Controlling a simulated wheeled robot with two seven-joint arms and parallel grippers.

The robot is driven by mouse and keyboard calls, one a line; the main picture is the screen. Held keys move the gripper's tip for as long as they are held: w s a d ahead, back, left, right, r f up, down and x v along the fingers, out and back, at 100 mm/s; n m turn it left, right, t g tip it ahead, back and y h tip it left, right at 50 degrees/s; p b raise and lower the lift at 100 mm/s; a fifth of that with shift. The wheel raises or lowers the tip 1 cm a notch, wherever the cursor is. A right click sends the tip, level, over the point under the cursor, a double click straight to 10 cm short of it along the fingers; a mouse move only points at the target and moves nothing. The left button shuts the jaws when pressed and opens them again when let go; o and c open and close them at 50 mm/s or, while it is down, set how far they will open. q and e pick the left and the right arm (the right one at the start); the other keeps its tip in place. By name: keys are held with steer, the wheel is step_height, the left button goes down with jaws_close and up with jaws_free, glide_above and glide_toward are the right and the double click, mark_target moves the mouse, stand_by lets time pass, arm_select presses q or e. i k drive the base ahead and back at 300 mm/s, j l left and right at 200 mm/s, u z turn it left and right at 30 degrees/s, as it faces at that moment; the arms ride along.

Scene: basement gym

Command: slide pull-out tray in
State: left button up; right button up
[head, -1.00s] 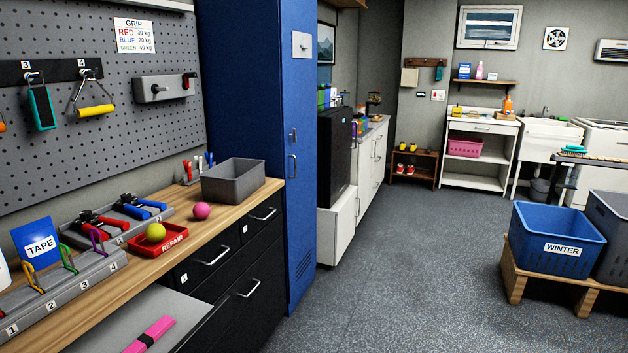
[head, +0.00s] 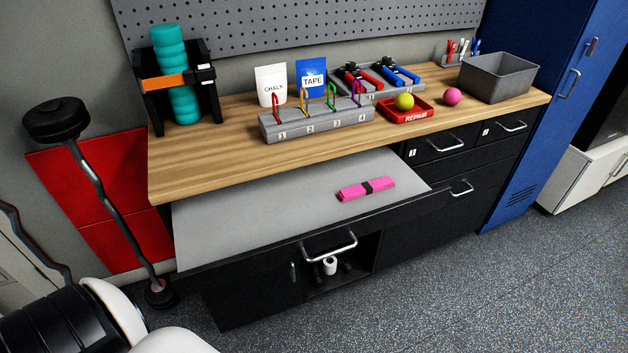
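The pull-out tray (head: 265,212) is a grey board with a black front edge, extended out from under the wooden worktop in the head view. A silver bar handle (head: 329,247) is on its front. A pink rolled item with a black band (head: 366,188) lies on the tray toward its right side. Neither of my grippers shows; only a white and black part of my body is at the bottom left.
The wooden worktop (head: 215,155) holds a numbered hook rack (head: 316,121), a red REPAIR tray (head: 420,112) with a yellow-green ball, a pink ball (head: 452,96) and a grey bin (head: 497,78). A bent bar (head: 108,208) stands left of the bench. Floor at the right is clear.

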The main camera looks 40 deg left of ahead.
mark_target(226, 234)
steer(key=u, duration=0.95)
